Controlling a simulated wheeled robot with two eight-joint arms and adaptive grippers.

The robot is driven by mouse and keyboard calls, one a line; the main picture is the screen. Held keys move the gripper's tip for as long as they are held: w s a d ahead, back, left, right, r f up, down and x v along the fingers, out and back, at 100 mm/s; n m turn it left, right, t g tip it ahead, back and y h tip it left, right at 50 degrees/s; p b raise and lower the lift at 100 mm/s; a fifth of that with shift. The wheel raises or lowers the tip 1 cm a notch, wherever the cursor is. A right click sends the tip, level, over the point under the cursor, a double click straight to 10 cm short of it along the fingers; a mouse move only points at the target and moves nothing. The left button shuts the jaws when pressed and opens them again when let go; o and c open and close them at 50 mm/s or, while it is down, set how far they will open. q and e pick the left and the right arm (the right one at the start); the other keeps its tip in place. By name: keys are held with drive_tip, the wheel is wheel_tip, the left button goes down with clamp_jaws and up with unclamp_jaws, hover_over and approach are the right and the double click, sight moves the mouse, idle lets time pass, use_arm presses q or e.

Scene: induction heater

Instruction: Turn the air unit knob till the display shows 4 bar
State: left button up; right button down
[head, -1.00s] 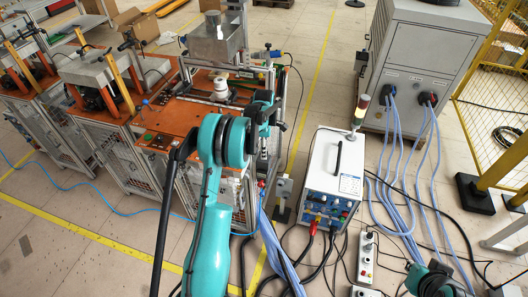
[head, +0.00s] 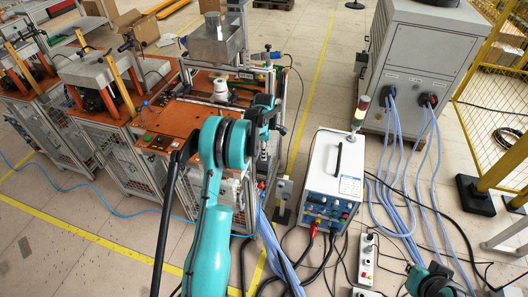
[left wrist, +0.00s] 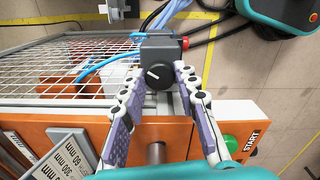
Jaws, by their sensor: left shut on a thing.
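The air unit (left wrist: 161,48) is a dark grey block at the corner of the orange machine, with a red part on its right side. Its round black knob (left wrist: 158,76) faces the left wrist camera and has a short white mark. My left gripper (left wrist: 160,82) has its two jointed fingers on either side of the knob, shut on it. In the head view my left arm (head: 215,240) reaches down beside the machine and its fingers are hard to make out. No readable pressure display shows. My right gripper is out of sight.
The orange machine top (head: 180,120) lies beside my left arm. In the wrist view, a green START button (left wrist: 230,144) and a wire mesh guard (left wrist: 60,65) are near the fingers. A white heater box (head: 335,170), cables and hoses stand to the right.

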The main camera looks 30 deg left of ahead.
use_arm(q)
drive_tip(key=m, duration=0.4)
drive_tip(key=shift+m+b, duration=0.3)
drive_tip(key=shift+b, duration=0.05)
drive_tip(key=m, duration=0.8)
drive_tip(key=shift+m+b, duration=0.4)
drive_tip(key=shift+m, duration=1.8)
drive_tip(key=o, duration=1.2)
drive_tip(key=shift+c, duration=0.2)
